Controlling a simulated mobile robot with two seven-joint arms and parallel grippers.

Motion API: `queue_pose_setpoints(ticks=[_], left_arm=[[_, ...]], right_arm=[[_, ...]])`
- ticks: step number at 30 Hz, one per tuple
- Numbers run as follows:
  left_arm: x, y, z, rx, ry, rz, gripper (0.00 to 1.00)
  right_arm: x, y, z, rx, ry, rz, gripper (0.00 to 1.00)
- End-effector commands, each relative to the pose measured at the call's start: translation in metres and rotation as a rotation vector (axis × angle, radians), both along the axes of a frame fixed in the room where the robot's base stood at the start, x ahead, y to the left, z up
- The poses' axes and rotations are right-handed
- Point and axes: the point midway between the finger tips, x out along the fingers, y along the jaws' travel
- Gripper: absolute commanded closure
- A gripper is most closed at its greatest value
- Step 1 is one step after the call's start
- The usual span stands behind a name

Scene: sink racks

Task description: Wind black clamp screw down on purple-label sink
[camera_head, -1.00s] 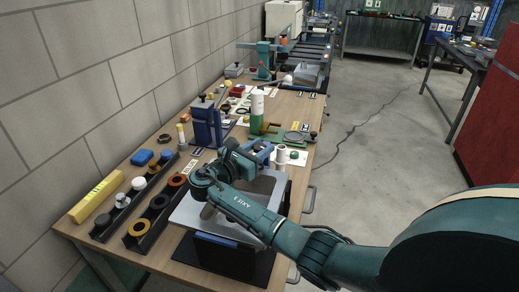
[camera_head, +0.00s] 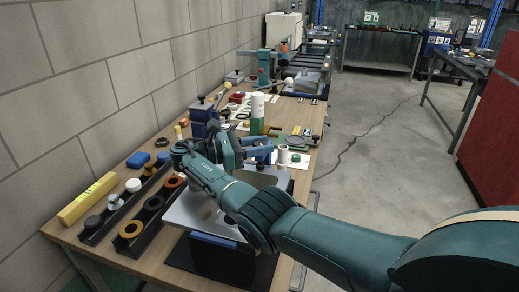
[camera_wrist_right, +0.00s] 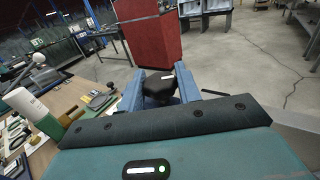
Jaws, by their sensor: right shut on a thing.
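My right gripper (camera_head: 259,152) is above the near part of the bench, with its blue fingers pointing to the right. In the right wrist view its two blue fingers (camera_wrist_right: 160,92) are on either side of a black knob (camera_wrist_right: 158,84), shut on it. What the knob is attached to is hidden behind the gripper body. A grey metal plate (camera_head: 190,212) on a dark stand lies below my right arm, and the arm covers part of it. I see no purple label that I can make out. My left gripper is in no view.
A white and green cylinder (camera_head: 257,112) stands behind the gripper and a blue block stand (camera_head: 204,121) to its left. Dark racks with rings (camera_head: 131,229) and a yellow bar (camera_head: 87,199) lie at left.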

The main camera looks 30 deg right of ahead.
Motion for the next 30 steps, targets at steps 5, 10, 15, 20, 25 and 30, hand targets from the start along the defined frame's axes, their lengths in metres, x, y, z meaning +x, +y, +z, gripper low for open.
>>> queue_pose_setpoints(ticks=[5,10,15,20,25,30], left_arm=[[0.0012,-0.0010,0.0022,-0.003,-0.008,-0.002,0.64],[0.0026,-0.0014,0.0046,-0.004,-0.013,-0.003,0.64],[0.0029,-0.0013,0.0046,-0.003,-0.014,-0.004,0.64],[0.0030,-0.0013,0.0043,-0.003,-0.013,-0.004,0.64],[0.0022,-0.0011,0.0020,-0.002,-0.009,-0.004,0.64],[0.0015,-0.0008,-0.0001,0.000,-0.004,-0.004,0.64]], right_arm=[[0.0016,-0.0023,0.0079,-0.013,-0.013,-0.011,0.89],[0.0016,-0.0026,0.0085,-0.013,-0.014,-0.011,0.89],[0.0018,-0.0027,0.0088,-0.013,-0.014,-0.010,0.66],[0.0014,-0.0021,0.0069,-0.010,-0.011,-0.010,0.52],[0.0010,-0.0012,0.0048,-0.008,-0.008,-0.010,0.45],[0.0009,-0.0010,0.0039,-0.006,-0.007,-0.010,0.45]])
